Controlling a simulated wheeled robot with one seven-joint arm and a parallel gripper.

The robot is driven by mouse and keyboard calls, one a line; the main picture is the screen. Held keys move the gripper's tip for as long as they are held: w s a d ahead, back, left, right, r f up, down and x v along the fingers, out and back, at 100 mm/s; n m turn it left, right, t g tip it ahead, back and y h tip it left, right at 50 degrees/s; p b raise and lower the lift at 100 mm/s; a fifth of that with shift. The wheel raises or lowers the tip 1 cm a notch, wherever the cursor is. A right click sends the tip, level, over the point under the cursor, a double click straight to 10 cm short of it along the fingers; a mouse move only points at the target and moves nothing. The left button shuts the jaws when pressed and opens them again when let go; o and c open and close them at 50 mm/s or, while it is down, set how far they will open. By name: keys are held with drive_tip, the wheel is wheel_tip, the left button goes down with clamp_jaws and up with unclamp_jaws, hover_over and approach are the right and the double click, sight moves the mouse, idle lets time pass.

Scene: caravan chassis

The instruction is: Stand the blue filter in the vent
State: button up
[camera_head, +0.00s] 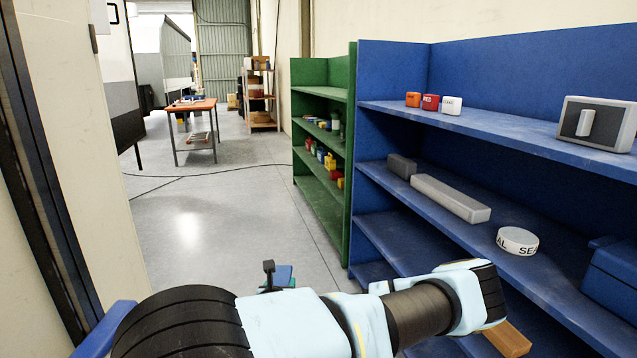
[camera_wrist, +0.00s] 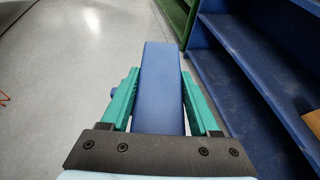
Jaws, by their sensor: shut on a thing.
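The blue filter (camera_wrist: 160,88) is a flat blue block. In the wrist view it sits between the green fingers of my gripper (camera_wrist: 158,100), which is shut on it, and it reaches out past the fingertips. In the head view only a small bit of blue (camera_head: 283,275) shows at my gripper (camera_head: 272,277), beyond my arm; most of it is hidden. The filter is held in the air over the grey floor, left of the blue shelf. I cannot make out a vent in either view.
A green shelf (camera_head: 325,140) and an orange table (camera_head: 192,105) stand beyond. Open floor lies ahead; a pale wall is left.

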drive_tip(key=s, duration=0.2)
drive_tip(key=s+f, duration=0.1)
drive_tip(key=s, duration=0.1)
drive_tip(key=s+f, duration=0.1)
drive_tip(key=s, duration=0.2)
drive_tip(key=shift+f, duration=0.1)
idle(0.4)
